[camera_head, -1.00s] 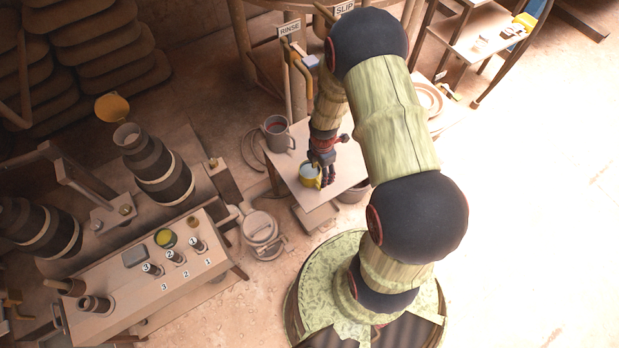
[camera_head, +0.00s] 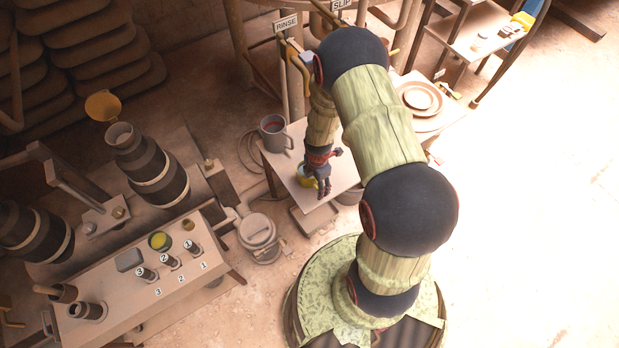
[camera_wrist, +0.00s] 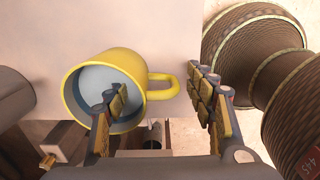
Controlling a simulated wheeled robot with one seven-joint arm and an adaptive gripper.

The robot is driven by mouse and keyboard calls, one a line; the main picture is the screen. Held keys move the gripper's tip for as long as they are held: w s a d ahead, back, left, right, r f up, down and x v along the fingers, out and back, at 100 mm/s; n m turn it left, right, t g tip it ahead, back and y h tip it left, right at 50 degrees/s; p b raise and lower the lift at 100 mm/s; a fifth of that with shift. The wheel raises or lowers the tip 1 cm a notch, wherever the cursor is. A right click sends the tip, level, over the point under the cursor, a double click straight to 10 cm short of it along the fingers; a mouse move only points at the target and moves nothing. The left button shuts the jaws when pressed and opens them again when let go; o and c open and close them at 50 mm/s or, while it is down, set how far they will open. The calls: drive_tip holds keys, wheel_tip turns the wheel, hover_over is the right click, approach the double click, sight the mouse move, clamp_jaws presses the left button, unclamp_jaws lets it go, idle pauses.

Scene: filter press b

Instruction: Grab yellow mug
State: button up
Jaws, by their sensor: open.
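The yellow mug (camera_wrist: 78,92), pale inside, shows in the wrist view with its open mouth facing the camera and its handle on the right. In the head view the yellow mug (camera_head: 303,178) is on a small table (camera_head: 343,178), mostly hidden by my gripper. My gripper (camera_wrist: 165,98) is open. In the wrist view its left finger overlaps the mug's mouth and its right finger is to the right of the handle, so the handle appears between them. I cannot tell whether either finger touches the mug. My gripper (camera_head: 322,184) points downward in the head view.
A grey mug with dark red contents (camera_head: 274,136) stands at the table's back left corner. A bench with numbered pegs (camera_head: 150,270) is at the lower left. Stacked plates (camera_head: 420,97) lie at the back right. The floor at right is clear.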

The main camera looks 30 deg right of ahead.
drive_tip(key=shift+c, duration=1)
clamp_jaws()
